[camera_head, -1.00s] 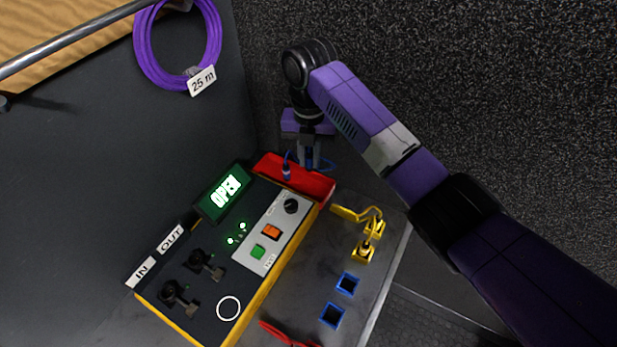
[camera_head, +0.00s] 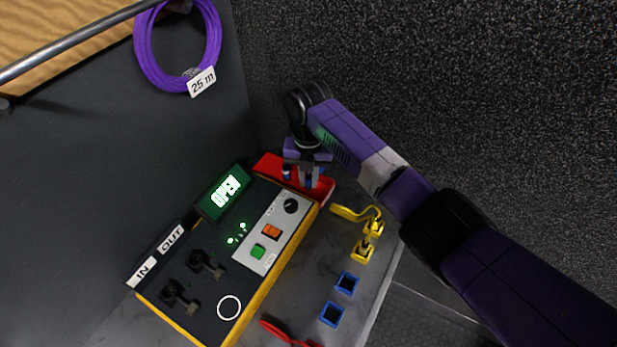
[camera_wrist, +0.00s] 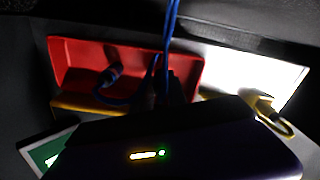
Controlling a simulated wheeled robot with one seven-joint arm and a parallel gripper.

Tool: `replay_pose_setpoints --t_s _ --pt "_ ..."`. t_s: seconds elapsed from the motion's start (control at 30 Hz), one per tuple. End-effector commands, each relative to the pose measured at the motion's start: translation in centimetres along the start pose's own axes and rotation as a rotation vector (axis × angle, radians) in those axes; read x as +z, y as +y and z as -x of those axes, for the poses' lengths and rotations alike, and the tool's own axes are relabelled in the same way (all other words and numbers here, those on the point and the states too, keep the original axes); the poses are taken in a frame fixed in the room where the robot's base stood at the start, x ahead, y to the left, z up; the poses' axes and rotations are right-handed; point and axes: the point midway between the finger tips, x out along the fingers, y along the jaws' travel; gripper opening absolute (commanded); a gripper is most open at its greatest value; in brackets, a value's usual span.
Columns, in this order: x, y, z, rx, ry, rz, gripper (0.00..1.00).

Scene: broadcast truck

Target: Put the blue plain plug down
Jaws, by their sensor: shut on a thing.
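My gripper (camera_head: 309,182) is shut on a blue plug (camera_head: 309,179) and points down over the red tray (camera_head: 267,167) at the back end of the control panel. The fingers cover most of the held plug, and I cannot tell whether it touches the tray floor. The other blue cable end (camera_head: 287,173) stands at the tray's left part. In the wrist view the red tray (camera_wrist: 82,61) lies beneath the gripper, with that other end (camera_wrist: 109,76) inside it. A blue cable (camera_wrist: 171,22) runs up from the dark finger area.
The panel (camera_head: 215,262) with levers and buttons lies left of the tray. A yellow cable (camera_head: 362,211) with its plug in a yellow socket, two blue sockets (camera_head: 347,284) (camera_head: 331,315) and a red cable (camera_head: 275,330) are on the grey bench. A purple coil (camera_head: 145,50) hangs at the back.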

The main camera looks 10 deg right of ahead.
Motion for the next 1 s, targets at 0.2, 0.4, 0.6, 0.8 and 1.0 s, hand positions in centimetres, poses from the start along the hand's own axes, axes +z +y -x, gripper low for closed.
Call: replay_pose_setpoints --t_s 0.2,0.4,0.6,0.8,1.0 --pt "0.0 0.0 -0.2 0.000 0.000 0.000 0.40" --pt "0.0 0.0 -0.2 0.000 0.000 0.000 0.40" --pt "0.0 0.0 0.5 0.001 -0.001 0.000 0.40" --pt "0.1 0.1 3.7 0.004 -0.004 0.001 0.40" --pt "0.1 0.1 7.8 0.002 -0.004 0.001 0.40"
